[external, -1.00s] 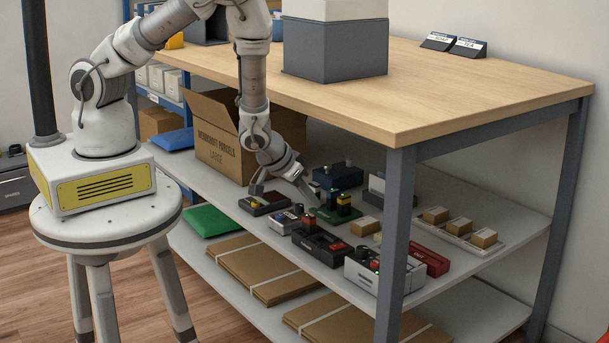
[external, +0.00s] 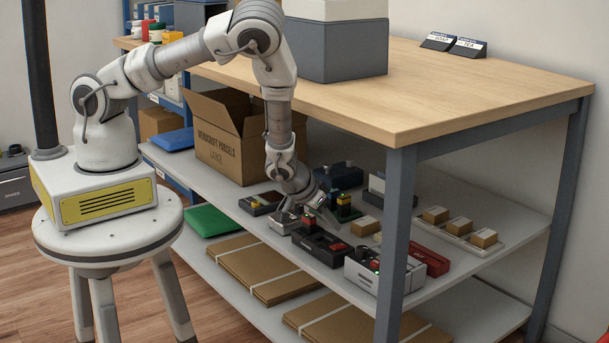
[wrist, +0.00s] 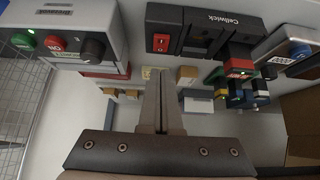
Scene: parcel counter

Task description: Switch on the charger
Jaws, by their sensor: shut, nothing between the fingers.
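The charger (external: 318,246), a black unit marked Cellwick, stands on the shelf under the counter; its body also shows at the top of the wrist view (wrist: 205,22). Its red rocker switch (wrist: 161,43) is at the left end in the wrist view, beside dark slots. My gripper (external: 335,220) is shut and empty, just behind and above the charger. In the wrist view my fingertips (wrist: 160,74) point towards the switch and look apart from it. The switch position is unclear.
A grey unit (external: 372,272) with green and red buttons and a black knob stands beside the charger. A smaller grey unit (external: 284,222) is on the other side. A cardboard box (external: 222,150) and small parcels (external: 435,215) share the shelf. The tabletop (external: 450,95) is overhead.

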